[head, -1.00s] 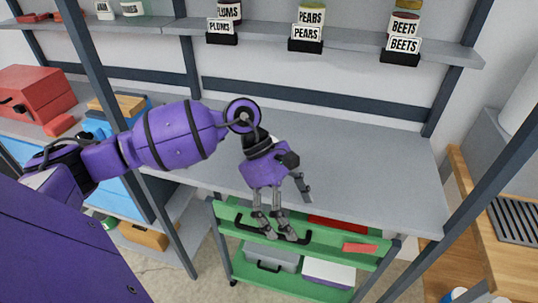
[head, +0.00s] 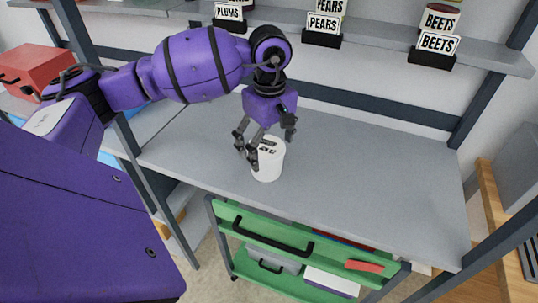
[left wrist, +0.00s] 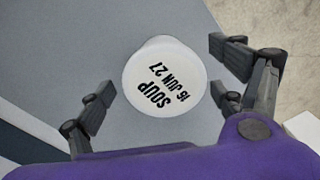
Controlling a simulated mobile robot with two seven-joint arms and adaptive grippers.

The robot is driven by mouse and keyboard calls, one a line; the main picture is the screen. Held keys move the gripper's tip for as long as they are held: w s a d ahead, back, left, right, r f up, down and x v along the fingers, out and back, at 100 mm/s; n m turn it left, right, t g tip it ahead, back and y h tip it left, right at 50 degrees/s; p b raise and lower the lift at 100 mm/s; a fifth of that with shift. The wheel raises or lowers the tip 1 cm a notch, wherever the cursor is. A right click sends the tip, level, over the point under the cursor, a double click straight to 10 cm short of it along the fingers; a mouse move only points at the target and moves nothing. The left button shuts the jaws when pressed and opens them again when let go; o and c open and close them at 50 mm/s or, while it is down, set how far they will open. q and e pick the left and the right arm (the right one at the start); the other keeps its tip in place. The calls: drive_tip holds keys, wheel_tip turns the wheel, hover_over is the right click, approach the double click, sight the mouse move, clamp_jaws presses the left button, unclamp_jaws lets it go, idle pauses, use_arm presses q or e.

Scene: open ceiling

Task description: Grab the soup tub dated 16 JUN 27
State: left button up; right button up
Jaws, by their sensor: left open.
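The soup tub (head: 268,160) is a white round tub standing upright on the grey shelf (head: 375,180). In the left wrist view the tub (left wrist: 150,72) shows its lid, with black print reading SOUP 16 JUN 27. My left gripper (head: 262,148) is open and points down over the tub. In the left wrist view the open fingers (left wrist: 165,95) are on either side of the tub, with gaps between them and its sides. My right gripper is not in view.
An upper shelf holds cans behind labels PLUMS (head: 228,12), PEARS (head: 322,24) and BEETS (head: 436,42). A green cart (head: 290,240) stands below the shelf's front edge. The grey shelf is clear right of the tub. Dark uprights frame it.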

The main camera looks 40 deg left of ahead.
use_arm(q)
drive_tip(key=f, duration=0.2)
drive_tip(key=f+p, duration=0.1)
drive_tip(key=f, duration=0.2)
drive_tip(key=shift+a+f, duration=0.2)
drive_tip(key=shift+f, duration=0.1)
drive_tip(key=shift+r, duration=0.1)
drive_tip(key=c, duration=1.6)
